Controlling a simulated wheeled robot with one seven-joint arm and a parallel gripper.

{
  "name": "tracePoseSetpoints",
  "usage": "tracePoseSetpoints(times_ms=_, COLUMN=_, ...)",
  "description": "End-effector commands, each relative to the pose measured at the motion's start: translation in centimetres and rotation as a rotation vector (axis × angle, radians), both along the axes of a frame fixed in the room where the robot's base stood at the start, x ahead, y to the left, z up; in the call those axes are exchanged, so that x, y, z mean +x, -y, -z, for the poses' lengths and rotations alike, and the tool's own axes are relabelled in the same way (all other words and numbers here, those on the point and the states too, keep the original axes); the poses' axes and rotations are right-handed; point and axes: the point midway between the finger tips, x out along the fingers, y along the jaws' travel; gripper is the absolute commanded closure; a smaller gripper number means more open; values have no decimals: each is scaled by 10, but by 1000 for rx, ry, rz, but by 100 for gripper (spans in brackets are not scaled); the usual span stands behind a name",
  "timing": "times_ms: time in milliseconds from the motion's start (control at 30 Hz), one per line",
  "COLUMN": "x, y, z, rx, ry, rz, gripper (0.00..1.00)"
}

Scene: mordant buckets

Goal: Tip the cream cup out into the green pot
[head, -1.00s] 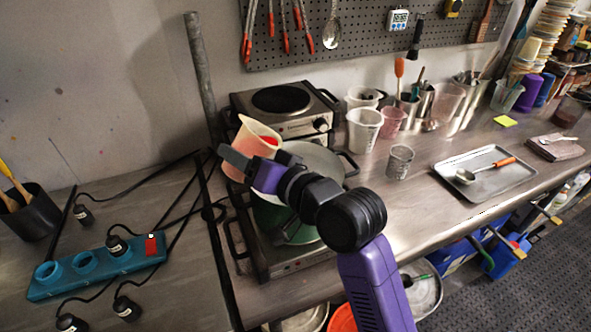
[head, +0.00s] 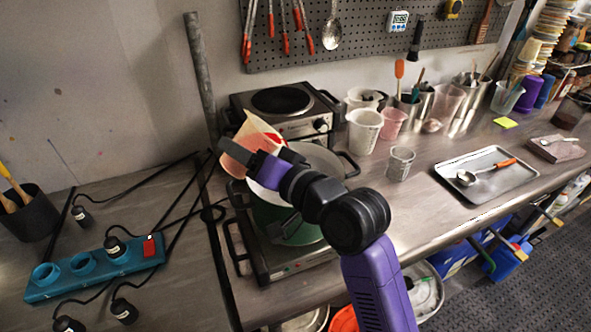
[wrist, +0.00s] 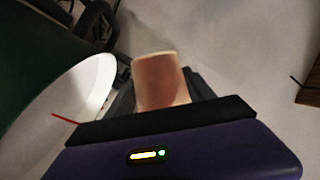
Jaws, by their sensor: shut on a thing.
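My gripper (head: 240,155) is shut on the cream cup (head: 258,132) and holds it above the left rim of the green pot (head: 285,224). The cup is strongly tilted, its mouth toward the right over the pot, with a red patch at its opening. In the wrist view the cup (wrist: 160,82) sits between the dark fingers, its lower wall pinkish. The pot's pale inside (wrist: 72,95) shows at the left with a thin red streak across it. My arm hides part of the pot, and I cannot see its bottom.
The pot stands on the front hotplate (head: 300,262); a second hotplate (head: 282,100) is behind it. Cups and a small clear beaker (head: 400,163) stand to the right, then a metal tray (head: 490,180) with a ladle.

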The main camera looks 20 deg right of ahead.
Motion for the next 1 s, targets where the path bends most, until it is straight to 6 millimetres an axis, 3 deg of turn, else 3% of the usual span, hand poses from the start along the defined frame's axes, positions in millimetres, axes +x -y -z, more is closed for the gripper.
tracePoseSetpoints(times_ms=1000, x=0, y=-1, z=-8, rx=102, ry=4, rz=0, gripper=91)
